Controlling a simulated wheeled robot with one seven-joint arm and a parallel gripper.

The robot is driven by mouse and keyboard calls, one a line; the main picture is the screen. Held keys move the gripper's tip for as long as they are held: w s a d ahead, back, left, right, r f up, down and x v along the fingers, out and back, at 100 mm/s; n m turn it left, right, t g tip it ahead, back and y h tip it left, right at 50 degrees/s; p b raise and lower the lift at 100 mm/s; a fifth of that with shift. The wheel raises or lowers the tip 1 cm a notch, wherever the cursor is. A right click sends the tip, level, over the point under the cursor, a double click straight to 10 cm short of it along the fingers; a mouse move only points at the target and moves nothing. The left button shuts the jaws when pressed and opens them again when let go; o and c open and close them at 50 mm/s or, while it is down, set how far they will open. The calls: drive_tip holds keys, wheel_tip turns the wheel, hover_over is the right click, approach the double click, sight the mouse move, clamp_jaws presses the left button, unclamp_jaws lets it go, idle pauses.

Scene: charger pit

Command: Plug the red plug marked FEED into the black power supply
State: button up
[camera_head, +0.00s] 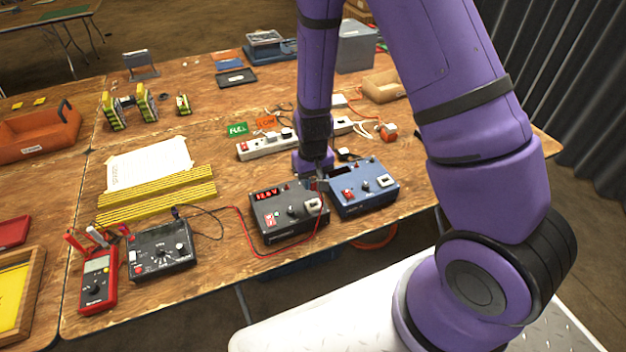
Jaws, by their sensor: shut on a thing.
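The black power supply (276,227) stands near the table's front edge, with a lit red display, a knob and a pale socket or switch on its sloped face. My gripper (319,182) points down at its back right corner, close to the gap beside the blue power supply (366,205). A thin red lead (241,222) loops in front of the black supply and rises on its right towards my gripper. My gripper is shut on the red plug at that lead's end. The plug itself and its FEED mark are too small and hidden to make out.
A white power strip (262,148) lies behind the supplies. A dark control box (160,262) and a red multimeter (98,282) stand at front left. Yellow-black striped bars (160,200) and a paper sheet (150,163) lie left of the supplies.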

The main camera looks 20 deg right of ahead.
sight(313, 205)
drive_tip(key=shift+f, duration=2.85)
drive_tip(key=shift+f, duration=0.7)
idle(0.5)
drive_tip(key=o, duration=1.3)
drive_tip(key=shift+r, duration=3.75)
drive_tip(key=shift+r, duration=0.1)
